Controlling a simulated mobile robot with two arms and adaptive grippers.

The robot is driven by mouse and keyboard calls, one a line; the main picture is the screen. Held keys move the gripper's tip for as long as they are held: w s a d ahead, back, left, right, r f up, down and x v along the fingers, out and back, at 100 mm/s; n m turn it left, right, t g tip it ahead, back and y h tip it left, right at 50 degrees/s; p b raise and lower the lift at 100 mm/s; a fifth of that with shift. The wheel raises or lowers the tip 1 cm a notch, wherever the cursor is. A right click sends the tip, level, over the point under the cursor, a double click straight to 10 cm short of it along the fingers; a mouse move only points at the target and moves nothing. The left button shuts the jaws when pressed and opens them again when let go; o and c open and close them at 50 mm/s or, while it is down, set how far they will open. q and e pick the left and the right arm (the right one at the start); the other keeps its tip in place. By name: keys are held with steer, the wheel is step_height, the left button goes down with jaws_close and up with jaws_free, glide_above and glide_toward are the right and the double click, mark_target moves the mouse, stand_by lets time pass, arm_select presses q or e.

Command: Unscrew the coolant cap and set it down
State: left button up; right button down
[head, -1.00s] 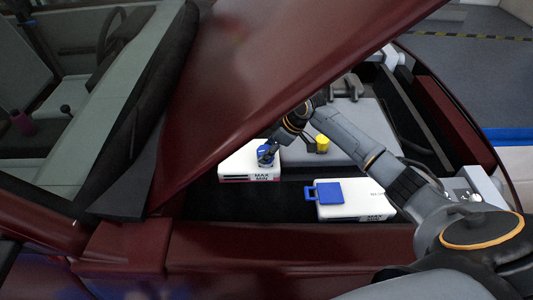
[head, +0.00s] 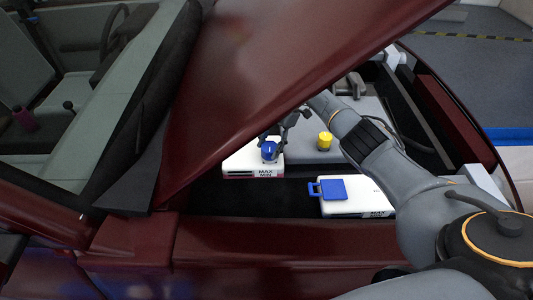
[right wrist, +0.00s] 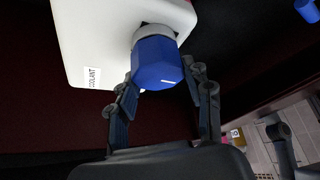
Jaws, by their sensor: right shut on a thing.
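The coolant cap (head: 269,151) is a blue faceted cap on the white coolant tank (head: 240,163), which has MAX and MIN marks. In the right wrist view the cap (right wrist: 157,62) sits at the tank's pale neck, and a COOLANT label shows on the tank (right wrist: 90,30). My right gripper (head: 277,146) reaches the cap from behind and above, partly in front of dark parts. In the right wrist view its fingers (right wrist: 160,82) are on both sides of the cap, shut on it. Whether the thread is still engaged cannot be told. My left gripper is not in view.
A yellow cap (head: 324,140) stands on the grey engine cover right of the tank. A second white tank (head: 360,203) with a flat blue lid (head: 328,190) is nearer. The raised maroon hood (head: 270,70) hangs close over the coolant tank.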

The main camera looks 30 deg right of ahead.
steer(key=shift+s+d+f+g, duration=0.2)
steer(key=shift+s+f+g, duration=0.1)
steer(key=shift+s+f, duration=0.2)
steer(key=c, duration=0.7)
jaws_free()
steer(key=shift+d, duration=0.1)
steer(key=shift+o, duration=1)
steer(key=shift+s+d+r, duration=0.1)
steer(key=shift+s+d, duration=0.05)
steer(key=shift+d, duration=0.15)
steer(key=shift+r, duration=0.15)
